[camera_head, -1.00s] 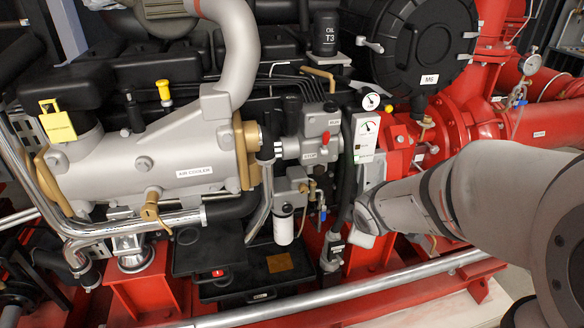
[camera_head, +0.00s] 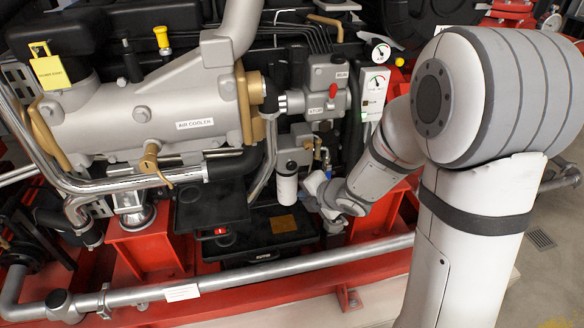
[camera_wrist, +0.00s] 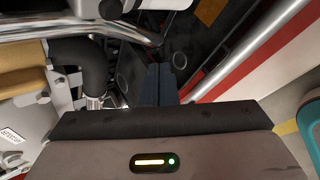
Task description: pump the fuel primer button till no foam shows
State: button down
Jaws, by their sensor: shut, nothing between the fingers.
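A small filter unit stands right of the air cooler (camera_head: 150,120) in the head view. It has a grey head (camera_head: 296,146) and a white canister (camera_head: 287,187) below. I cannot make out the primer button or any foam. My gripper (camera_head: 325,194) is just right of the canister, low beside the engine; its fingertips are unclear there. In the wrist view my gripper's dark fingers (camera_wrist: 161,84) lie side by side, shut and empty, with nothing clearly touching them.
A black tray (camera_head: 240,245) with a tan square (camera_head: 283,223) lies below the filter. A silver rail (camera_head: 330,260) runs along the front of the red frame. A grey stop-lever block (camera_head: 326,88) and a gauge panel (camera_head: 375,92) are above. Bare floor lies at front right.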

aim_at(292, 169)
jog(key=w+a+p, duration=0.2)
jog(key=w, duration=0.5)
jog(key=shift+w, duration=0.35)
jog(key=shift+w+a, duration=0.1)
jog(key=shift+a, duration=0.05)
dwell(1.6)
jog(key=shift+w, duration=0.3)
jog(key=shift+w+a+r+p, duration=0.15)
jog(key=shift+w+p, duration=0.1)
jog(key=shift+w, duration=0.2)
jog(key=shift+w+a+f+p, duration=0.1)
jog(key=shift+w+a+p, duration=0.1)
jog(key=shift+w, duration=0.2)
dwell(0.9)
dwell(0.3)
jog(key=shift+s+d+b, duration=0.2)
jog(key=shift+s+b, duration=0.15)
jog(key=shift+s, duration=0.3)
jog(key=shift+s+d+b, duration=0.2)
jog(key=shift+s+b, duration=0.1)
jog(key=shift+s, duration=0.3)
jog(key=shift+s+d+b, duration=0.25)
jog(key=shift+s+b, duration=0.1)
jog(key=shift+s, duration=0.45)
jog(key=shift+s+d+b, duration=0.2)
jog(key=shift+s+b, duration=0.1)
jog(key=shift+s, duration=0.5)
jog(key=shift+s+d+b, duration=0.25)
jog(key=shift+s+b, duration=0.1)
jog(key=shift+s, duration=0.45)
